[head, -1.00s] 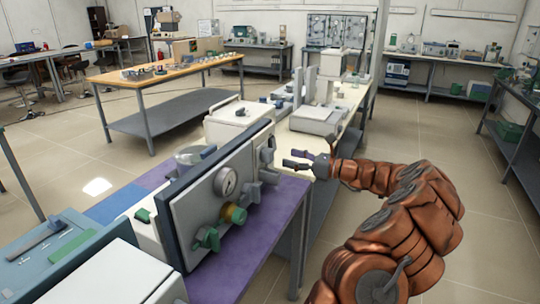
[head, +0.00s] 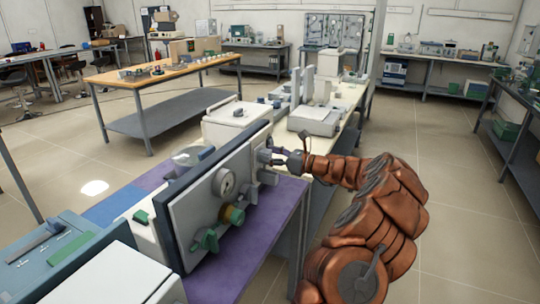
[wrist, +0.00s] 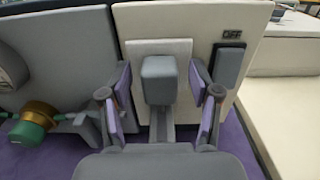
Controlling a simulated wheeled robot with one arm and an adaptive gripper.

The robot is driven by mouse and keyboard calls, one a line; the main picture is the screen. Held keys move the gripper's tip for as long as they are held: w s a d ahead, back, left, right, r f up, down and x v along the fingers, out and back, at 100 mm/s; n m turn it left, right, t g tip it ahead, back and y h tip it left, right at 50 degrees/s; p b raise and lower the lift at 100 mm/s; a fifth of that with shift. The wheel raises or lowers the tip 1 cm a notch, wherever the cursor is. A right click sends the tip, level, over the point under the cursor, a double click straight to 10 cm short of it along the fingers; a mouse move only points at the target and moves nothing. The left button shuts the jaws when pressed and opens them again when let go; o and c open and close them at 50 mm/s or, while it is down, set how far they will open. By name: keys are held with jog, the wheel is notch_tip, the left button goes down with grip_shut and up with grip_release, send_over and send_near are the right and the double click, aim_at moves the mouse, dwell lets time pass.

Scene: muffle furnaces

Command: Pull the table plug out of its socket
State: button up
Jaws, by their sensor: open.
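The plug (wrist: 159,80) is a grey block on a pale socket plate (wrist: 158,47), on the upright front of a bench unit. My gripper (wrist: 160,85) is open, with one purple-padded finger on each side of the plug. Small gaps show between the pads and the block, so it is not gripped. In the head view my gripper (head: 276,157) is at the far end of the grey panel. There the fingers partly hide the plug.
A grey switch (wrist: 229,66) under an OFF label is right of the plug. A green and brass valve (wrist: 34,125) protrudes at left. The panel with a gauge (head: 224,182) stands on a purple-topped bench (head: 262,232). The floor at right is open.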

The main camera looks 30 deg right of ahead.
grip_shut()
dwell(0.4)
